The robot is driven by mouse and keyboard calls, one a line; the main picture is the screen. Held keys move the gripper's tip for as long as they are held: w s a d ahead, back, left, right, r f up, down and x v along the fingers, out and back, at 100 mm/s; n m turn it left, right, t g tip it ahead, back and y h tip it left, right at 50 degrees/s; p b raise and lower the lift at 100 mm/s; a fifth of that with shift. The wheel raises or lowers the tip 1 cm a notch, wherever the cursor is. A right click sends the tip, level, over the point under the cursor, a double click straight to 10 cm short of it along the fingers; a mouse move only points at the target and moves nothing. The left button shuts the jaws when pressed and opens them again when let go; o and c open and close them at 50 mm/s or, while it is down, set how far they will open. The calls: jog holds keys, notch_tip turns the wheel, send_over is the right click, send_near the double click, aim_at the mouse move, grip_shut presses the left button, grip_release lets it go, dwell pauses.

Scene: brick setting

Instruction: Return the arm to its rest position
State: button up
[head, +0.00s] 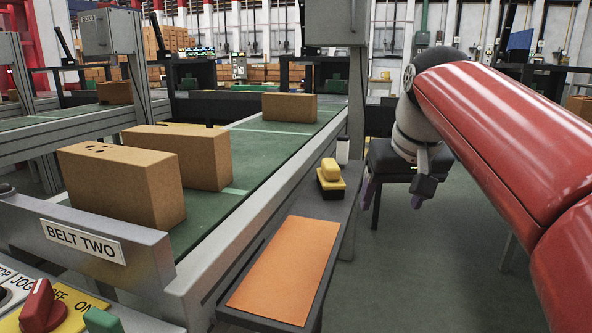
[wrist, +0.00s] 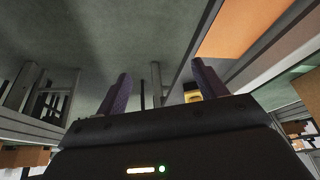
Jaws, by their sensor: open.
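My red arm (head: 500,125) reaches in from the right side of the head view. My gripper (head: 392,196) hangs at its end, fingers pointing down, over the floor to the right of the side shelf. In the wrist view my gripper (wrist: 160,75) shows two dark purple fingers spread apart with nothing between them. The fingers touch nothing that I can see.
The side shelf bears an orange mat (head: 287,262), a yellow-and-black device (head: 330,178) and a small white cylinder (head: 343,150). Belt two (head: 245,165) carries several cardboard boxes (head: 125,183). A dark stool (head: 380,160) stands behind my gripper. Floor (head: 420,270) in front is clear.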

jog(key=s+f, duration=1.7)
jog(key=f, duration=0.4)
jog(key=shift+s+a+f+m+t, duration=0.25)
jog(key=shift+s+f+m+t, duration=0.05)
jog(key=shift+s+t, duration=0.1)
